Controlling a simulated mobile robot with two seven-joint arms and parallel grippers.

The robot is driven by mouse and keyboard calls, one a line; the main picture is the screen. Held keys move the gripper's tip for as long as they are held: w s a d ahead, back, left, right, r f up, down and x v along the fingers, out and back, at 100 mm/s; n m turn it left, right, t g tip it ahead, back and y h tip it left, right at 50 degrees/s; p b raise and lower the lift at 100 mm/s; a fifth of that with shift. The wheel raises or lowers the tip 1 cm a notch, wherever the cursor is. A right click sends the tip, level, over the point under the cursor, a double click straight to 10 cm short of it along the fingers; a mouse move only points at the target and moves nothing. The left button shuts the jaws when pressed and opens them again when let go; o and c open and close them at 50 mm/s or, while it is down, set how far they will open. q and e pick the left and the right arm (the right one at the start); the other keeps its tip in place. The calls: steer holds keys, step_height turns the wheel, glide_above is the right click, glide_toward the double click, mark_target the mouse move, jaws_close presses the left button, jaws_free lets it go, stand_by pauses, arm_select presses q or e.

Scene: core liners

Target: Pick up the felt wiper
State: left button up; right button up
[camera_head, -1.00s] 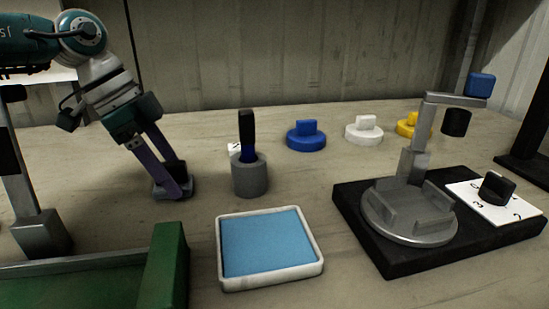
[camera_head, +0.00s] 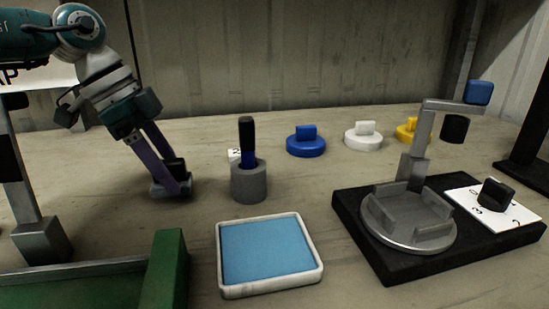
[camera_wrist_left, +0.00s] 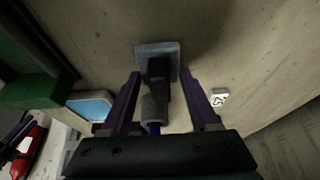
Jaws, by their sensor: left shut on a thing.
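The felt wiper is a grey block with a black grip. In the head view the wiper (camera_head: 158,189) is at the left of the table, partly hidden by my fingers. In the left wrist view the wiper (camera_wrist_left: 172,47) lies at the fingertips. My left gripper (camera_head: 172,170) points down with its purple fingers shut on the black grip; the left gripper also shows in the wrist view (camera_wrist_left: 160,76). I cannot tell whether the wiper's base touches the table. My right gripper is not in view.
Right of the wiper stands a grey cup (camera_head: 249,183) holding a blue and black pen-like tool (camera_head: 247,135). A white-rimmed blue tray (camera_head: 270,289) and a green-walled container (camera_head: 168,265) are in front. A black-based metal fixture (camera_head: 395,265) is at right; blue, white and yellow knobs stand behind.

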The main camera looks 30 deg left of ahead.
mark_target(166, 161)
arm_select(q)
step_height(166, 161, up, 18)
steer(key=p, duration=0.3)
steer(key=shift+r, duration=0.25)
steer(key=o, duration=0.8)
steer(key=c, duration=0.6)
